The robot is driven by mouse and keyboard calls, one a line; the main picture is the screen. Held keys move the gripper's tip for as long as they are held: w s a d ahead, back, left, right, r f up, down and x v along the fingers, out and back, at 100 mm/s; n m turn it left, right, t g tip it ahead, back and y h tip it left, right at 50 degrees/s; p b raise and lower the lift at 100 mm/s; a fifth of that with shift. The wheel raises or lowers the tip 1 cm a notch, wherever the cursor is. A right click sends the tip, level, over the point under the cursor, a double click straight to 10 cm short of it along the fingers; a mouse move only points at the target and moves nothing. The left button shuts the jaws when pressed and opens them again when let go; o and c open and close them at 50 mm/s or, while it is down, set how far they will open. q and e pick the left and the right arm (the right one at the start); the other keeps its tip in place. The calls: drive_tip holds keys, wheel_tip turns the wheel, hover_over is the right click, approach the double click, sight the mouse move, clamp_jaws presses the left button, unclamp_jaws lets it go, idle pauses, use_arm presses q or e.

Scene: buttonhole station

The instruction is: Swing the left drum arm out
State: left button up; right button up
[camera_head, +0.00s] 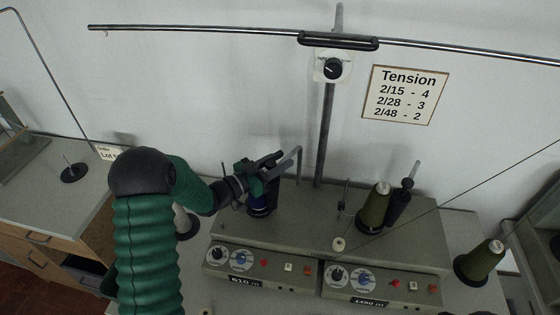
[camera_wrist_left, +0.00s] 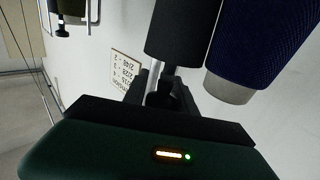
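The left winding unit (camera_head: 300,222) carries a navy yarn cone (camera_head: 260,207), partly covered by my left gripper (camera_head: 272,163). In the left wrist view, the navy cone (camera_wrist_left: 262,45) stands beside a black cylinder (camera_wrist_left: 180,32), which looks like the left drum. My gripper's dark fingers (camera_wrist_left: 160,88) are at the end of this cylinder, one on each side of a narrow grey part. I cannot tell whether they press on it. In the head view the drum is mostly hidden by the gripper. My right gripper is not in view.
A grey bent rod (camera_head: 297,160) rises just right of my gripper. The right unit holds an olive cone (camera_head: 374,206) and a black drum (camera_head: 398,208). A pole (camera_head: 326,130) stands behind, and a tension sign (camera_head: 404,95) hangs on the wall.

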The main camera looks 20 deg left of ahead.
use_arm(q)
drive_tip(key=shift+a, duration=0.25)
drive_tip(key=c, duration=0.5)
clamp_jaws()
drive_tip(key=shift+d, duration=0.1)
